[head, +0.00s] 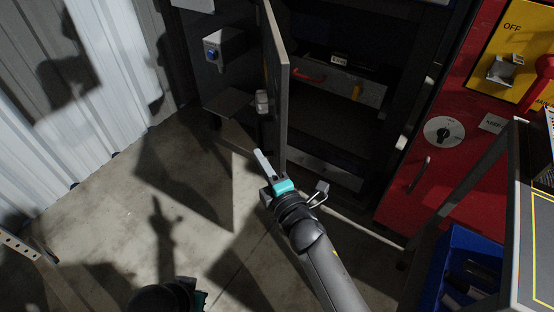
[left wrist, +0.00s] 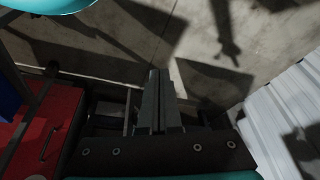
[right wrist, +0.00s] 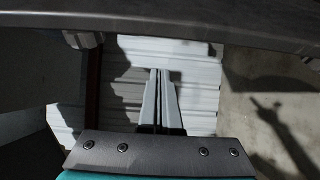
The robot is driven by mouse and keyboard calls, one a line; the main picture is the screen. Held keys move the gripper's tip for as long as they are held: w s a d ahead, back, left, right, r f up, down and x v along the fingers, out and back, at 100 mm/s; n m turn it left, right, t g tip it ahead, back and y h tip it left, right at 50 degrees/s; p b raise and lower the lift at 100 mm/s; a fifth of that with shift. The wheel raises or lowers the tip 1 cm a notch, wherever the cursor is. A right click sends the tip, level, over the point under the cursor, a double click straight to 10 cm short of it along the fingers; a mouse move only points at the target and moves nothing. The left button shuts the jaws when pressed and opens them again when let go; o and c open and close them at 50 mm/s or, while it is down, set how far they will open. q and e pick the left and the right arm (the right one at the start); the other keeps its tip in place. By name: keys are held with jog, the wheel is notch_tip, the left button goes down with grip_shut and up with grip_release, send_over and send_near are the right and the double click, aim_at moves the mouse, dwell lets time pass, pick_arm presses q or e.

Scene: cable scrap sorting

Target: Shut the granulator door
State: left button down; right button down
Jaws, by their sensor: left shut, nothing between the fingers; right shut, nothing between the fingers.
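The granulator door (head: 277,75) is a grey panel standing open, seen nearly edge-on in the head view, with a pale handle or latch (head: 262,102) on its left face. Its dark edge (right wrist: 200,28) crosses the top of the right wrist view. My right gripper (head: 259,154) is shut and empty, its fingertips at the left of the door's lower end; I cannot tell whether they touch it. Its closed fingers show in the right wrist view (right wrist: 160,75). My left gripper (left wrist: 160,75) is shut and empty, away from the door; only part of its arm shows low in the head view.
The dark opening behind the door holds a panel with a red handle (head: 309,76). A red cabinet (head: 428,165) with a dial stands at the right. A blue bin (head: 445,262) is at lower right. Bare concrete floor (head: 105,225) lies left of the door, before a white corrugated wall (head: 105,75).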

pick_arm(q)
jog(key=shift+r, duration=0.5)
pick_arm(e)
jog(key=shift+w+d, duration=0.25)
jog(key=shift+d, duration=0.7)
jog(key=shift+w+d, duration=0.25)
jog(key=shift+d, duration=0.65)
